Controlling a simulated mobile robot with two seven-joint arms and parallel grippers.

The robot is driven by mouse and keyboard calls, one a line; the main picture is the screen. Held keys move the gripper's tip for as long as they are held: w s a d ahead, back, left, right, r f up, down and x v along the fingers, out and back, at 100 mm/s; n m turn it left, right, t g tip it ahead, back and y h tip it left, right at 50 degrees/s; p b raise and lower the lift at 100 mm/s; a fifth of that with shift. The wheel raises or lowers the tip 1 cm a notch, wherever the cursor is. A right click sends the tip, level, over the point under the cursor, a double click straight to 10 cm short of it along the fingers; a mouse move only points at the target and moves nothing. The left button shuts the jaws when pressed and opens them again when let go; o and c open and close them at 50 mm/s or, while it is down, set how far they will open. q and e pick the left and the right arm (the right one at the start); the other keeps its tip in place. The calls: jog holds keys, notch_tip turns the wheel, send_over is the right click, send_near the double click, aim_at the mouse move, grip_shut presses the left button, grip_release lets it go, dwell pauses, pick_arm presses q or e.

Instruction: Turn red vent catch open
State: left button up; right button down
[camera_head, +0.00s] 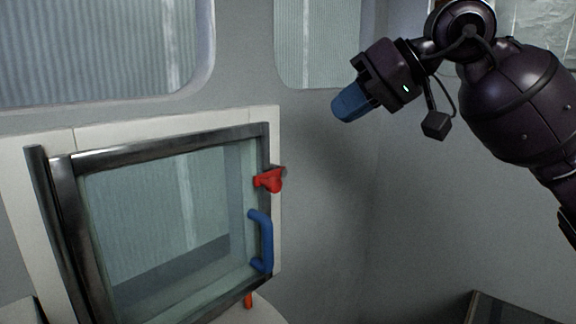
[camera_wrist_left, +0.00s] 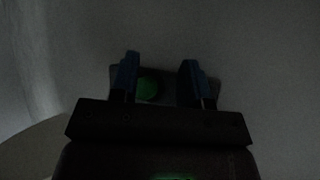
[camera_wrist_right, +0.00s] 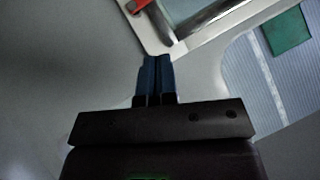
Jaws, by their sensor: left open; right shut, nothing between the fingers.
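The red vent catch (camera_head: 269,179) sits on the right side of the vent's dark metal frame, above a blue handle (camera_head: 261,240). Part of the catch also shows at the top of the right wrist view (camera_wrist_right: 137,5). The glass vent (camera_head: 160,215) is framed in metal on a white surround. My right gripper (camera_head: 349,104) is shut and empty, up and to the right of the catch and apart from it. My left gripper (camera_wrist_left: 160,75) is open in a dark left wrist view; it is not in the head view.
Windows (camera_head: 95,45) with ribbed panes are above the vent. A small red-orange piece (camera_head: 248,300) shows below the frame. A dark box-like edge (camera_head: 500,308) is at lower right. The wall right of the vent is bare.

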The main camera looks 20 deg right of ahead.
pick_arm(q)
jog(key=shift+w+r, duration=0.25)
jog(key=shift+w, duration=0.05)
jog(key=shift+w+d, duration=0.1)
pick_arm(e)
jog(key=shift+a, duration=0.1)
pick_arm(q)
jog(key=shift+r+p, duration=0.55)
jog(key=shift+r, duration=0.1)
pick_arm(e)
jog(key=s+f+x, duration=0.2)
jog(key=x, duration=1)
jog(key=shift+w+f, duration=0.15)
jog(key=shift+f, duration=0.05)
pick_arm(q)
jog(key=shift+w, duration=0.2)
jog(key=shift+d, duration=0.15)
pick_arm(e)
jog(key=shift+a, duration=0.1)
